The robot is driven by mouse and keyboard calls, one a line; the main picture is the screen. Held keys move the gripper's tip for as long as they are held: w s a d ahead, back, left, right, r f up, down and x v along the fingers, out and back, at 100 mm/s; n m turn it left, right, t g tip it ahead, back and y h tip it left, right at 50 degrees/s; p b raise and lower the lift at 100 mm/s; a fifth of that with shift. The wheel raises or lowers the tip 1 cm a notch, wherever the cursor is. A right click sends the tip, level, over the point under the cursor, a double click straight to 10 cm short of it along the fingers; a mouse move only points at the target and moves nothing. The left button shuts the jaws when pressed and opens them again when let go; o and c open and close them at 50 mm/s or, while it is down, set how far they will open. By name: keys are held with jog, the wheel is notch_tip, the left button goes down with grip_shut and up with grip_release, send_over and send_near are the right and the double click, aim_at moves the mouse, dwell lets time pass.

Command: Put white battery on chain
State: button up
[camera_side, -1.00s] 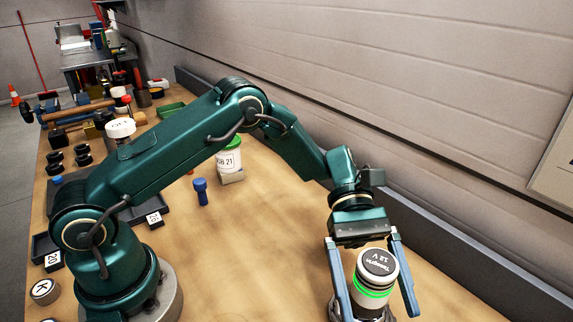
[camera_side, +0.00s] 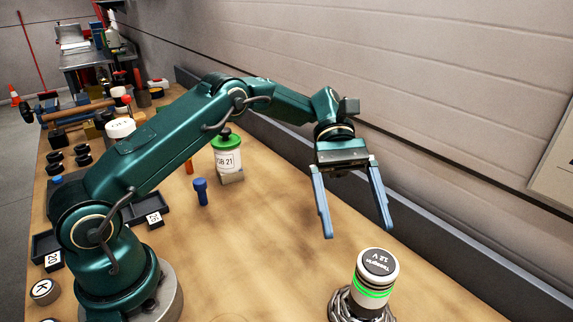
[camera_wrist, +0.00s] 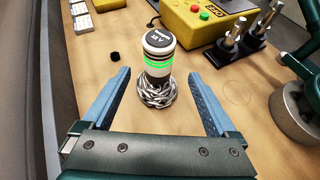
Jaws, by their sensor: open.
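The white battery (camera_side: 373,273) has a dark top marked 12 V and a glowing green band. It stands upright on the coiled chain (camera_side: 349,304) at the front right of the bench in the side view. In the wrist view the battery (camera_wrist: 158,52) stands on the coiled chain (camera_wrist: 157,92), ahead of and between the fingers. My gripper (camera_side: 357,228) is open and empty, above and behind the battery, apart from it. It also shows in the wrist view (camera_wrist: 160,82).
A green-lidded jar (camera_side: 228,158) and a blue peg (camera_side: 201,191) stand mid-bench. A yellow box (camera_wrist: 194,22) with red and green buttons and metal posts (camera_wrist: 232,38) are in the wrist view. A small black piece (camera_wrist: 114,56) lies left of the battery.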

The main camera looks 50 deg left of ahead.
jog(key=s+a+r+m+t+y, duration=0.2)
jog(key=s+a+m+t+y, duration=0.3)
jog(key=s+m+t, duration=0.1)
jog(key=s+a+r+m+t+y, duration=0.2)
jog(key=s+a+m+t+y, duration=0.3)
jog(key=s, duration=0.4)
jog(key=shift+s+a+m+t+y, duration=0.2)
jog(key=shift+a+m+t+y, duration=0.1)
jog(key=shift+m+t+y, duration=0.15)
